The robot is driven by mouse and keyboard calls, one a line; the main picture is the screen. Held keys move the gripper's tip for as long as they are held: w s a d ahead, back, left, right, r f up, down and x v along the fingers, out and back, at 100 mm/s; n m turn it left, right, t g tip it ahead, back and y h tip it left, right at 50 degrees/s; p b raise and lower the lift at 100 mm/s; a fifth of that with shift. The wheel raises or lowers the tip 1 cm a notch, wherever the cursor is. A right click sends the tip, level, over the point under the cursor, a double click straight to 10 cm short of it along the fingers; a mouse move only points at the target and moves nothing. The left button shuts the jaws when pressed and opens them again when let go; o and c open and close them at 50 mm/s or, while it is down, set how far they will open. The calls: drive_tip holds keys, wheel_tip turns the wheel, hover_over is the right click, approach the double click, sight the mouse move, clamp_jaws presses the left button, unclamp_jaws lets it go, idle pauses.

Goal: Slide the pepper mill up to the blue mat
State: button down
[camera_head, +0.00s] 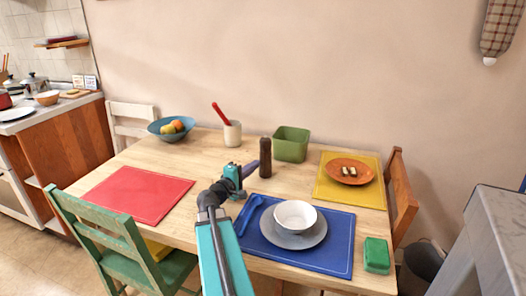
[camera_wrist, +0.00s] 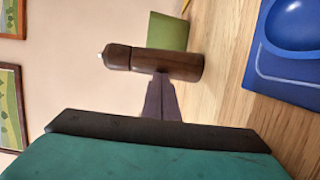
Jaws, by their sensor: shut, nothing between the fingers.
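The dark brown pepper mill (camera_head: 265,157) stands upright on the wooden table, behind the blue mat (camera_head: 342,262) with bare wood between them. In the wrist view the pepper mill (camera_wrist: 165,64) lies sideways across the picture because the camera is rolled. The blue mat (camera_wrist: 268,80) shows at the right there. My gripper (camera_head: 255,165) is shut and empty, its purple fingers at the left side of the mill. In the wrist view the fingertips (camera_wrist: 162,78) reach up to the mill's body; I cannot tell for certain whether they touch it.
A white bowl on a grey plate (camera_head: 318,236) and a blue spoon (camera_head: 246,210) are on the blue mat. A green bin (camera_head: 291,144) stands right behind the mill, a cream cup (camera_head: 232,134) to its left. A yellow mat (camera_head: 372,193) lies right, a green block (camera_head: 377,255) front right.

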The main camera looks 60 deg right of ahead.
drive_tip(key=shift+w+d+f, duration=0.1)
drive_tip(key=shift+w, duration=0.3)
drive_tip(key=shift+w+r, duration=0.15)
drive_tip(key=shift+r, duration=0.2)
wheel_tip(320, 180, up, 14)
drive_tip(key=r+p, duration=0.1)
drive_tip(key=s+a+b, duration=0.2)
drive_tip(key=s+b, duration=0.3)
drive_tip(key=b, duration=0.2)
drive_tip(key=shift+s+a+f, duration=0.2)
drive_tip(key=shift+a+f, duration=0.05)
drive_tip(key=shift+f, duration=0.2)
drive_tip(key=s+a+b, duration=0.1)
drive_tip(key=s+b, duration=0.1)
drive_tip(key=b, duration=0.4)
drive_tip(key=s+a+b, duration=0.6)
drive_tip(key=s+b, duration=0.5)
drive_tip(key=b, duration=0.4)
drive_tip(key=shift+s+r+b, duration=0.15)
drive_tip(key=shift+s+b, duration=0.2)
drive_tip(key=shift+b, duration=0.05)
idle(0.7)
